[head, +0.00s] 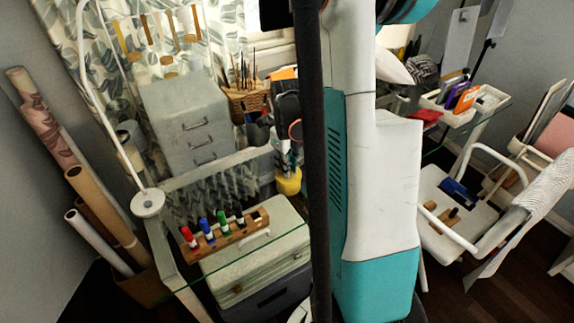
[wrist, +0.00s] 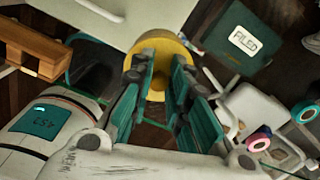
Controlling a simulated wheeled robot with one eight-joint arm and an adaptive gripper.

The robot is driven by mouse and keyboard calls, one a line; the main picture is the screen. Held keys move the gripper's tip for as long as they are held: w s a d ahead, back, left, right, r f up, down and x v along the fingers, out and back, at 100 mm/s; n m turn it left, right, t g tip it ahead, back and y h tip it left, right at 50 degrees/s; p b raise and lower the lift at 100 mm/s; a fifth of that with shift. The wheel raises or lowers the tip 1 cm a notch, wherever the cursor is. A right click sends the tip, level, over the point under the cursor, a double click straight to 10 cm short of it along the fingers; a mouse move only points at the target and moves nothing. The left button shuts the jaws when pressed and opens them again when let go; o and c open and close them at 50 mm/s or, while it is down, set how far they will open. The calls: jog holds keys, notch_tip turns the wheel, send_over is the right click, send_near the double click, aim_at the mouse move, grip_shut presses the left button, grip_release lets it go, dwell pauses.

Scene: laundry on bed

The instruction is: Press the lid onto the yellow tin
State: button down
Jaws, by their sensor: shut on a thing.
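A round yellow piece, the yellow tin or its lid (head: 288,184), shows below my gripper (head: 288,158) in the head view. In the wrist view, its yellow top (wrist: 164,46) lies at the ends of the teal fingers of my gripper (wrist: 160,78). The fingers are closed on a narrow yellow part in the middle, which looks like part of the lid. I cannot tell where lid and tin meet, or whether the lid sits level.
A marker rack (head: 225,233) with several colored markers stands on the glass table at the left. A grey drawer box (head: 186,125) and a wicker pencil basket (head: 247,101) stand behind. A white chair (head: 452,205) is at the right.

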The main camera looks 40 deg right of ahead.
dwell(0.4)
jog(key=c, duration=1.4)
grip_release()
jog(key=shift+c, duration=0.2)
jog(key=shift+o, duration=0.2)
jog(key=o, duration=0.4)
jog(key=shift+o, duration=0.2)
jog(key=shift+r+p, duration=2.4)
jog(key=shift+r, duration=1.1)
jog(key=shift+c, duration=0.2)
